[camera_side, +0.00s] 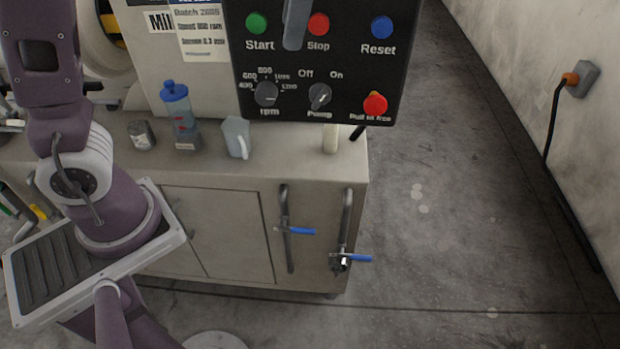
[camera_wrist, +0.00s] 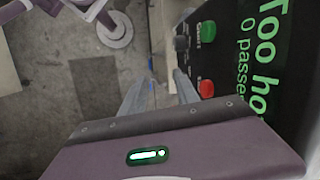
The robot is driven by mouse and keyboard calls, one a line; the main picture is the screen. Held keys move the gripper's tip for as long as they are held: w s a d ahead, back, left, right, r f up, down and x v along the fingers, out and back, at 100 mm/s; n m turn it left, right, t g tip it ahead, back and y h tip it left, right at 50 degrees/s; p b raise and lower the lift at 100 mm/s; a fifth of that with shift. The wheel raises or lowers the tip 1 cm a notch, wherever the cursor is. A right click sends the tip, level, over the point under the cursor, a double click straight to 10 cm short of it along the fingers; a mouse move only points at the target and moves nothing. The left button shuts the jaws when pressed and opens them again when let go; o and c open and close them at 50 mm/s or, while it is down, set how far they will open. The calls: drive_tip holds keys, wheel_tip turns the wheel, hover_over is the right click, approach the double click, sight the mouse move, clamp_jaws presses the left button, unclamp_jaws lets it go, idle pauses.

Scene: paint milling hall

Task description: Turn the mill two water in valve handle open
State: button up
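Two vertical pipes on the front of the bench each carry a blue lever handle in the side view. The left blue handle (camera_side: 295,231) and the right blue handle (camera_side: 351,258) both lie roughly level, crosswise to their pipes. No label shows which one is the mill two water in valve. In the wrist view my gripper (camera_wrist: 160,85) has its two grey fingers apart with nothing held between them. A thin blue streak shows beyond the gap, too small to identify. In the side view a grey finger (camera_side: 295,25) hangs before the control panel, well above the handles.
The black control panel (camera_side: 345,65) overhangs the bench with buttons and knobs. A blue-capped bottle (camera_side: 181,115), a pale jug (camera_side: 237,138) and a small jar (camera_side: 141,135) stand on the bench top (camera_side: 285,155). The floor (camera_side: 450,220) right of the bench is clear.

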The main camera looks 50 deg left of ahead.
drive_tip(key=w+d+f+m+g+y, duration=0.1)
drive_tip(key=w+d+f+m+y, duration=0.1)
drive_tip(key=w+d+f, duration=0.15)
approach(308, 230)
drive_tip(key=a+f, duration=0.1)
drive_tip(key=x, duration=0.5)
drive_tip(key=shift+s+a+f, duration=0.1)
drive_tip(key=shift+s+f, duration=0.05)
drive_tip(key=shift+f, duration=0.25)
drive_tip(key=shift+a+f, duration=0.2)
drive_tip(key=shift+f, duration=0.3)
clamp_jaws()
